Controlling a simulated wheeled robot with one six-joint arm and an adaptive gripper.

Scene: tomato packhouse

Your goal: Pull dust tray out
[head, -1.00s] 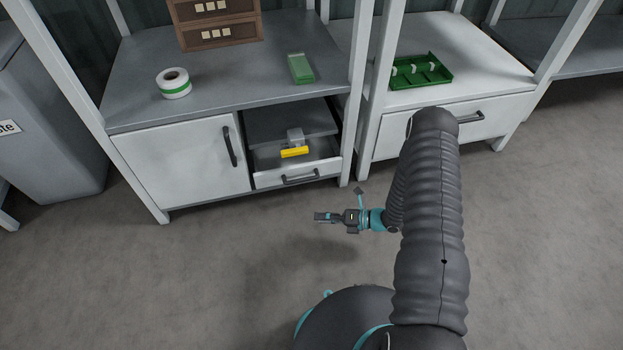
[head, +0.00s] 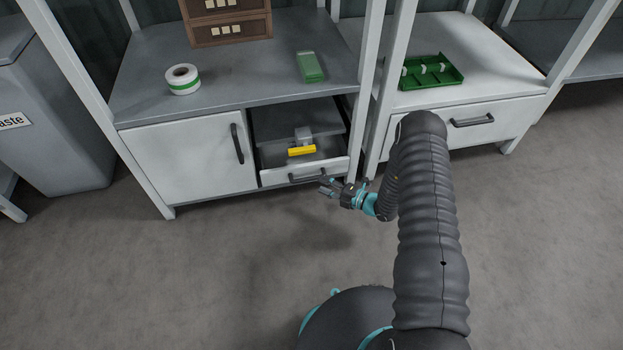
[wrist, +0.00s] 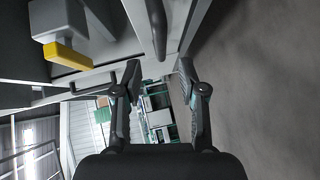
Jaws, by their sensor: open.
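The dust tray appears to be the shallow white drawer (head: 335,166) at the bottom of the open bay, right of the cabinet door. Its front carries a dark bar handle (head: 308,177). Inside or above it is a grey block with a yellow bar (head: 302,151). My gripper (head: 325,186) is open and empty, just in front of the right end of the handle.
A closed cabinet door (head: 190,160) is left of the bay. The bench post (head: 366,100) stands close to the right. A tape roll (head: 183,79), a green box (head: 310,67) and a green rack (head: 432,72) sit on the worktops. The floor in front is clear.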

